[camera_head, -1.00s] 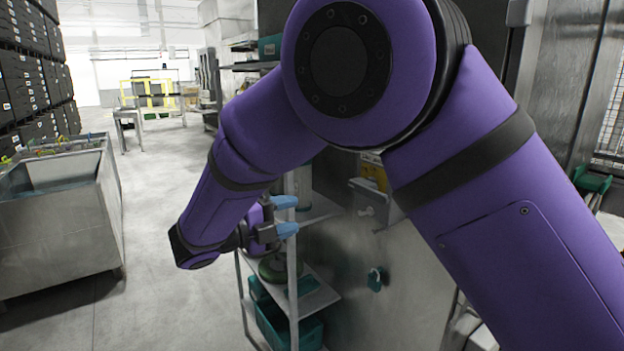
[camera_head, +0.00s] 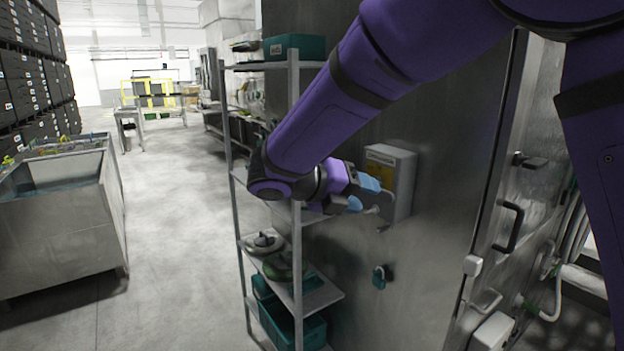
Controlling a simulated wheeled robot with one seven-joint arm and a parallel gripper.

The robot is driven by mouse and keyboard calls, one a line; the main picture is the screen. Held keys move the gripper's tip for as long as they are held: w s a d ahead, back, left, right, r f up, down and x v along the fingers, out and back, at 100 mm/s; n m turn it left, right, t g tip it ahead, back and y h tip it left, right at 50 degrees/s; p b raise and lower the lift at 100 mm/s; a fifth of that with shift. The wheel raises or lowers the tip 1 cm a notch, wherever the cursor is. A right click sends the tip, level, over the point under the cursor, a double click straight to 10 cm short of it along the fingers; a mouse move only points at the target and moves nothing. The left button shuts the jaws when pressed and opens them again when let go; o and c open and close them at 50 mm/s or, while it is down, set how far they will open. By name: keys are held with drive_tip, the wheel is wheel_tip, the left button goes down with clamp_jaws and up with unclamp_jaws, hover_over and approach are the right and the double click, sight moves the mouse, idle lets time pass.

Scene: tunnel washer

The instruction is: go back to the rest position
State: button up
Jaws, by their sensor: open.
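My gripper (camera_head: 372,193) is at the middle of the view, at the end of my purple arm. Its two light-blue fingertips are apart, with nothing seen between them. It is in front of the shelf rack (camera_head: 295,226) and points right, toward a grey wall box (camera_head: 400,168) with a yellow panel. I cannot tell whether the fingertips touch the box. My forearm hides part of the rack's upper shelves.
The steel washer wall (camera_head: 440,230) stands close on the right, with a black door handle (camera_head: 509,227). A teal hook (camera_head: 379,278) sits low on the wall. Teal bins (camera_head: 290,325) fill the low shelf. A steel tub (camera_head: 62,225) stands left; the floor (camera_head: 180,240) between is clear.

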drive_tip(key=s+d+r+m+g+y, duration=0.2)
drive_tip(key=s+d+m+y, duration=0.2)
drive_tip(key=s+d+m, duration=0.35)
drive_tip(key=s+d+r+m+g+y, duration=0.2)
drive_tip(key=s+d+m+y, duration=0.15)
drive_tip(key=d+m, duration=0.55)
drive_tip(key=s+d+m+t+y, duration=0.2)
drive_tip(key=s+m, duration=0.5)
drive_tip(key=m, duration=0.2)
drive_tip(key=s+d+m+t+y, duration=0.2)
drive_tip(key=s+d+m+y, duration=0.1)
drive_tip(key=s+m, duration=0.4)
drive_tip(key=shift+s+m+t, duration=0.3)
drive_tip(key=shift+s+m, duration=0.05)
drive_tip(key=shift+m, duration=0.5)
